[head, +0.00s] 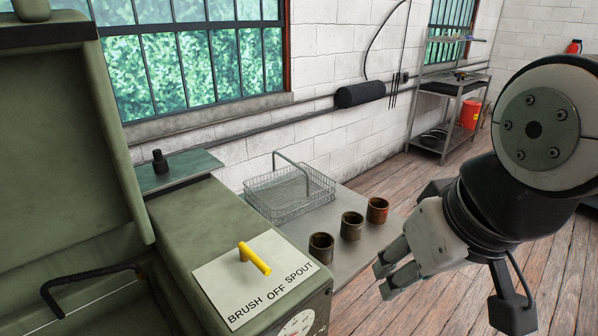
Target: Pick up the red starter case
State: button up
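A reddish-brown open-topped cylinder (377,210), the reddest of three similar cases, stands upright on a grey metal table (350,262). It is the rightmost and farthest back of the row. An olive-brown case (352,227) stands in the middle, and a dark brown case (321,247) stands at the left front. My gripper (383,280) is to the right of and nearer than the cases, pointing left. Its two fingers are apart with a gap between them, and nothing shows between them. It touches none of the cases.
A wire basket (290,208) stands behind the cases. A green machine (185,235) with a raised lid, a yellow handle (255,258) and a "BRUSH OFF SPOUT" label fills the left. A metal shelf (440,112) with a red container (471,113) stands at the back right. Wooden floor is clear beyond the table.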

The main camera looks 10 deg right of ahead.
aim_at(377, 211)
jog(key=i+l+z, duration=0.3)
jog(key=i+l, duration=0.25)
jog(key=i+l+z, duration=0.3)
jog(key=i+l, duration=0.3)
jog(key=l, duration=0.1)
